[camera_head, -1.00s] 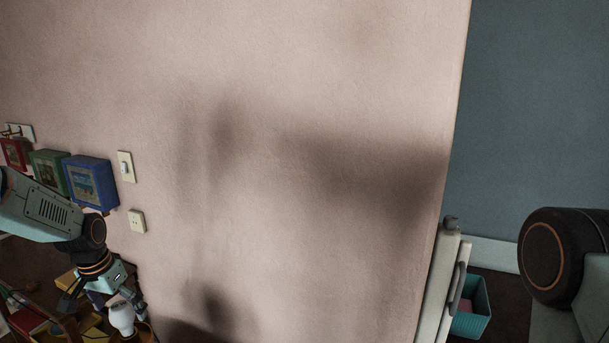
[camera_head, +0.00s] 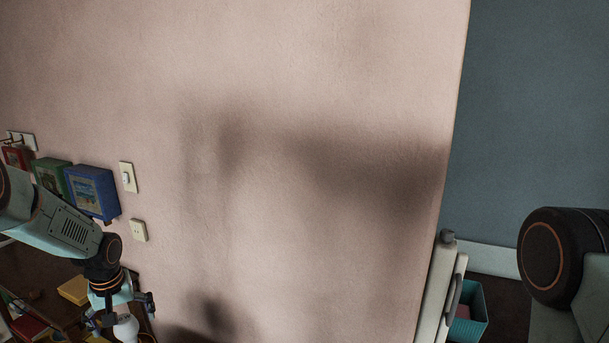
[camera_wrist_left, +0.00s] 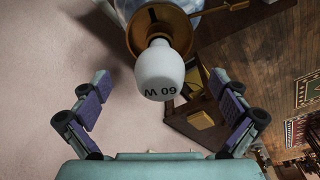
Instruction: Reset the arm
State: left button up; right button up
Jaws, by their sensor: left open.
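My left arm comes in from the left in the head view, and its gripper (camera_head: 122,312) points down at the lower left. In the left wrist view the left gripper (camera_wrist_left: 162,108) is open, its two fingers wide apart. A white bulb (camera_wrist_left: 159,72) marked "60 W" sits in a brass-coloured holder (camera_wrist_left: 150,18) ahead of the fingers. The bulb lies between the finger lines but does not touch either finger. The bulb also shows in the head view (camera_head: 126,328), just below the gripper. My right gripper is not in view; only a dark joint of my right arm shows at the right edge.
A pink wall (camera_head: 290,120) fills the middle. Blue (camera_head: 92,191) and green (camera_head: 49,174) framed boxes, a light switch (camera_head: 128,177) and an outlet (camera_head: 138,230) are on it. A wooden table (camera_head: 45,275) stands lower left. A teal bin (camera_head: 470,308) stands lower right.

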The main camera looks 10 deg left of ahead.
pick_arm(q)
jog(key=n, duration=0.3)
jog(key=shift+p, duration=0.3)
jog(key=n, duration=0.4)
jog(key=shift+g+y, duration=0.4)
jog(key=n+g, duration=0.1)
jog(key=n, duration=0.5)
jog(key=shift+n, duration=0.3)
jog(key=shift+s, duration=0.1)
